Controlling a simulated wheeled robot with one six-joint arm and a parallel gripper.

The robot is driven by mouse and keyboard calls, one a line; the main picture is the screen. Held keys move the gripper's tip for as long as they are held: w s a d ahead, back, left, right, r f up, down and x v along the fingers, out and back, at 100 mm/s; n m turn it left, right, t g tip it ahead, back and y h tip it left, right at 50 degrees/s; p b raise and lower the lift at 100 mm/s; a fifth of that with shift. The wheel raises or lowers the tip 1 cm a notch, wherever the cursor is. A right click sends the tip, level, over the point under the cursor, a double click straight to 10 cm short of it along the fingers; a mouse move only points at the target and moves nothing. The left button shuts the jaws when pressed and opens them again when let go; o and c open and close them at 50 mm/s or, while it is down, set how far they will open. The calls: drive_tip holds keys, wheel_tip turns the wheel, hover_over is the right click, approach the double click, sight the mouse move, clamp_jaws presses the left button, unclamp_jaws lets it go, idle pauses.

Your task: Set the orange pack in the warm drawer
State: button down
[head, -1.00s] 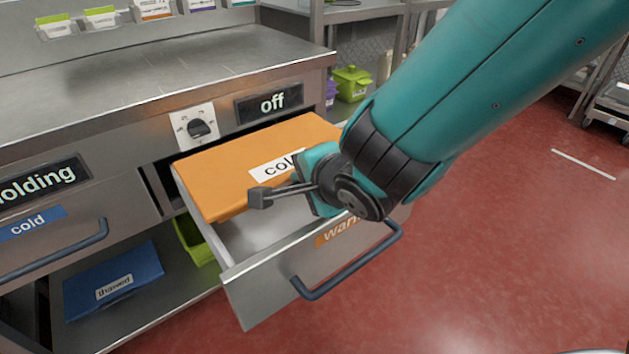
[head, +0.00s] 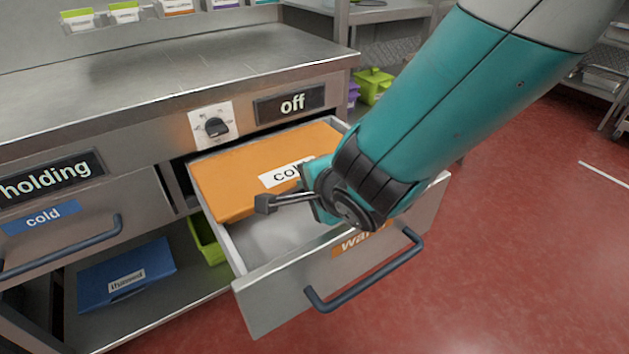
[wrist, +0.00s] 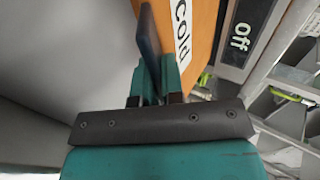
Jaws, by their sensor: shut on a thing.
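The orange pack (head: 240,172) has a white label reading "cold", partly covered by my gripper in the head view. It lies flat within the open warm drawer (head: 300,292), toward its back. I cannot tell whether it touches the drawer floor. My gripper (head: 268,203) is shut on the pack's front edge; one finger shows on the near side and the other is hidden. In the wrist view the pack (wrist: 203,25) extends up from the dark finger (wrist: 150,40). The drawer's orange "warm" tag (head: 350,244) is partly covered by my arm.
A knob (head: 215,127) and a sign reading "off" (head: 291,103) sit above the drawer. A closed cold drawer (head: 75,222) is at the left. A blue "thawed" pack (head: 125,275) and a green bin (head: 207,240) are on the shelf below. The front part of the drawer is bare.

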drive_tip(key=shift+w+f+b, duration=0.15)
drive_tip(key=shift+f+b, duration=0.2)
drive_tip(key=shift+b, duration=0.35)
drive_tip(key=c, duration=1.6)
unclamp_jaws()
drive_tip(key=shift+d+f, duration=0.1)
drive_tip(key=shift+f, duration=0.05)
drive_tip(key=shift+c, duration=0.2)
drive_tip(key=o, duration=0.4)
drive_tip(key=shift+r, duration=0.2)
drive_tip(key=shift+r+p, duration=0.25)
drive_tip(key=shift+p, duration=0.2)
drive_tip(key=shift+b+v, duration=1.8)
drive_tip(key=shift+v, duration=4.35)
